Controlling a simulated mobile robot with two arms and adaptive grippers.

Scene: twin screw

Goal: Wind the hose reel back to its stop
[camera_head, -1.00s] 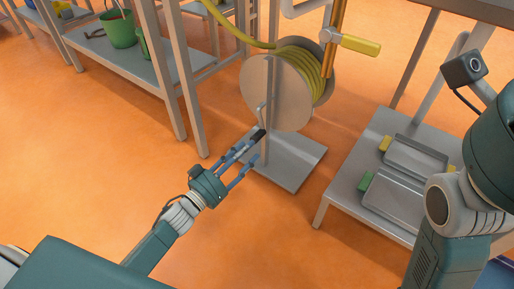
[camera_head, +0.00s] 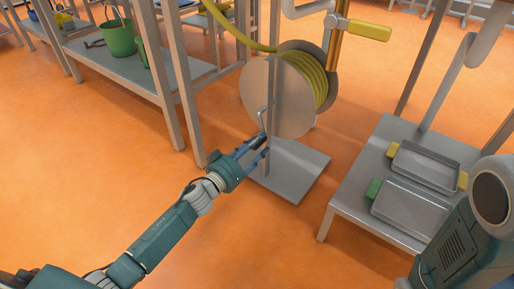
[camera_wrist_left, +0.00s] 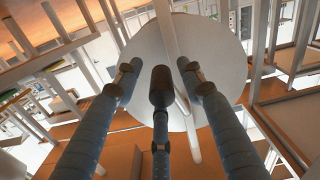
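The hose reel (camera_head: 275,105) is a grey disc with yellow hose (camera_head: 305,75) wound behind it, on a stand with a flat base plate. A thin crank (camera_head: 262,116) on its face ends in a dark grip. In the left wrist view the grip (camera_wrist_left: 161,86) sits between my spread blue fingers, with visible gaps to the two upper ones; whether the lower middle finger touches it I cannot tell. My left gripper (camera_head: 257,150) is open at the crank, low in front of the disc. Its fingers partly hide the grip in the head view. My right gripper is out of view.
A yellow-handled lever (camera_head: 362,30) on an orange pipe stands above the reel. A grey table (camera_head: 345,207) with trays (camera_head: 410,205) is at right. A shelf with a green bucket (camera_head: 118,40) is at left. Orange floor is clear in front.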

